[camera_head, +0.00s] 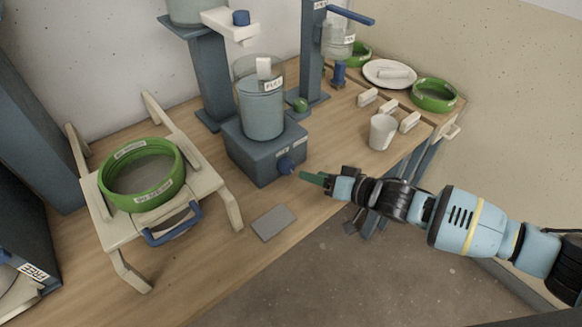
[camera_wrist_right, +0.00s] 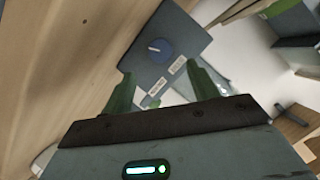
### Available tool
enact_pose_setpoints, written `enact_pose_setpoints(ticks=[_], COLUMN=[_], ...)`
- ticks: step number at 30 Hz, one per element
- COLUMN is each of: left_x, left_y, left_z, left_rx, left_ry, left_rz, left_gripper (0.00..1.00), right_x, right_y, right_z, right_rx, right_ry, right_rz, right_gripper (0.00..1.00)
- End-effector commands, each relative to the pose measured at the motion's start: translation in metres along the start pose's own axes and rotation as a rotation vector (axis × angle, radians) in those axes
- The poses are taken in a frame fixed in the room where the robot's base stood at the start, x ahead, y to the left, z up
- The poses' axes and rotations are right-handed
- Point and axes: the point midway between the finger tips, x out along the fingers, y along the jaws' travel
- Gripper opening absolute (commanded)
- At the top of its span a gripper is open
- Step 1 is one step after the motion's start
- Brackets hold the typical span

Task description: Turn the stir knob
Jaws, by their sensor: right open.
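The stir knob is a small dark blue round knob (camera_head: 286,165) on the front of a blue-grey mixer base (camera_head: 257,158). In the right wrist view the blue knob (camera_wrist_right: 160,49) shows a light pointer line on its face. A clear bucket (camera_head: 262,108) stands on the base with a white block at its top. My right gripper (camera_head: 312,178) has green fingertips and sits just right of the knob, apart from it. In the right wrist view its fingers (camera_wrist_right: 163,92) are spread and empty, with the knob beyond them. My left gripper is not in view.
A green sieve ring (camera_head: 142,174) rests on a pale wooden stand at left. A grey flat plate (camera_head: 273,222) lies in front of the base. A white cup (camera_head: 383,132), several white blocks, a white plate (camera_head: 390,73) and green rings are at right. The front table edge runs below my right gripper.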

Motion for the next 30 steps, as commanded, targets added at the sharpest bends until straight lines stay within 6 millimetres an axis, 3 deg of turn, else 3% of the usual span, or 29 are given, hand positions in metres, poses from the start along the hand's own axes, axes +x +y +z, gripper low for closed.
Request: enact_pose_setpoints(ticks=[5,18,30], left_x=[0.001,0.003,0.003], left_y=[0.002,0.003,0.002], left_z=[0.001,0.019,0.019], left_rx=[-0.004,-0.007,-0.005], left_ry=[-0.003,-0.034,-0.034], left_rz=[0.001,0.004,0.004], left_gripper=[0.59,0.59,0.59], right_x=[0.008,0.068,0.078], right_y=[-0.001,0.0,-0.001], right_z=[0.0,0.001,0.0], right_rx=[-0.001,-0.002,-0.003], right_ry=[0.0,0.0,0.0], right_rz=[-0.002,-0.001,0.0], right_gripper=[0.59,0.59,0.59])
